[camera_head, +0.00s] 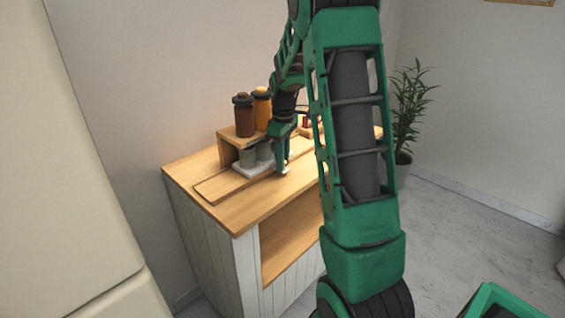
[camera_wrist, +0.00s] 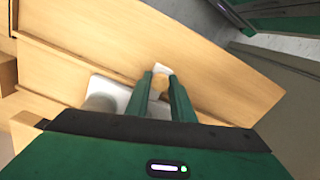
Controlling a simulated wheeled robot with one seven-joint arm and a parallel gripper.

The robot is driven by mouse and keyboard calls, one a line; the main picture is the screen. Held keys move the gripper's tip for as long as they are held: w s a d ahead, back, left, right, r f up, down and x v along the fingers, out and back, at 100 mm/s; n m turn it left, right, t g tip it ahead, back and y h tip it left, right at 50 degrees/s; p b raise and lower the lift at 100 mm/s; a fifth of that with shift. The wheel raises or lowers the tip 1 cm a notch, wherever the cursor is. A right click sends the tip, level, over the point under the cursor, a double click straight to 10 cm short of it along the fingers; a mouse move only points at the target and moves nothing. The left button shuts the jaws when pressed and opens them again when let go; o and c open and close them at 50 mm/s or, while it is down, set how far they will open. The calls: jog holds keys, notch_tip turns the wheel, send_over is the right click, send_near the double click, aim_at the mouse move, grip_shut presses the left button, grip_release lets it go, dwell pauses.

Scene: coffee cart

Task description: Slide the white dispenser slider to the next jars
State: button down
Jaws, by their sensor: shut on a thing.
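The white dispenser slider (camera_head: 253,169) lies on the wooden board of the cart top, below the shelf that holds the jars. Grey-green cups (camera_head: 248,156) stand on it. My gripper (camera_head: 282,168) is at the slider's right end, pointing down. In the wrist view the slider (camera_wrist: 122,92) shows left of my gripper (camera_wrist: 160,84), with a pale round cup on it. A brown jar (camera_head: 244,116) and an orange jar (camera_head: 263,108) stand on the shelf; my arm hides what is further right.
The wooden shelf (camera_head: 228,150) overhangs the back of the board. The cart top (camera_head: 237,217) is clear in front of the slider. A potted plant (camera_head: 407,110) stands on the floor behind the cart at right.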

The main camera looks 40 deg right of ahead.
jog(key=shift+w+r, duration=0.1)
jog(key=c, duration=1.8)
grip_release()
jog(key=shift+o, duration=0.2)
notch_tip(320, 180, up, 11)
jog(key=shift+f, duration=0.2)
jog(key=s+a+f+m, duration=0.1)
jog(key=s+a+m, duration=0.2)
jog(key=s, duration=0.7)
jog(key=s+a+f+m, duration=0.2)
jog(key=s+a+m, duration=0.2)
jog(key=s, duration=0.7)
jog(key=s+a+f+m, duration=0.2)
jog(key=s+a+m, duration=0.2)
jog(key=s, duration=0.6)
jog(key=shift+s+a, duration=0.25)
